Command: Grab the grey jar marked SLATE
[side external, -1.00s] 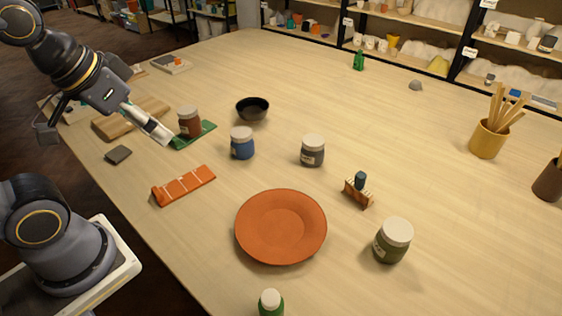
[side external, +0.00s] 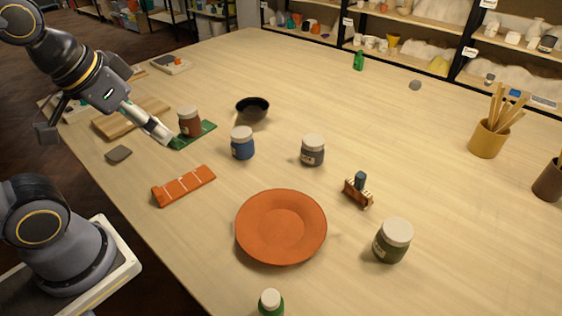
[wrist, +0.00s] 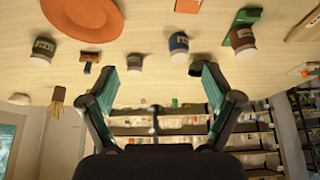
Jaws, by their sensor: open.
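The grey jar (side external: 312,152) with a white lid and a small label stands upright in the middle of the table. Its label is too small to read. It also shows in the wrist view (wrist: 135,63), where everything appears upside down, left of centre between the open fingers. My gripper (side external: 170,142) is well to the left of it in the side view, above the table near the brown jar (side external: 190,123) and the blue jar (side external: 242,144). In the wrist view my gripper (wrist: 159,72) has its two fingers wide apart with nothing held.
A black bowl (side external: 252,108) stands behind the blue jar. An orange plate (side external: 281,228), a small brush-like object (side external: 358,190) and a green jar (side external: 393,241) stand nearer the front. An orange strip (side external: 184,186) lies at the left. Clear table surrounds the grey jar.

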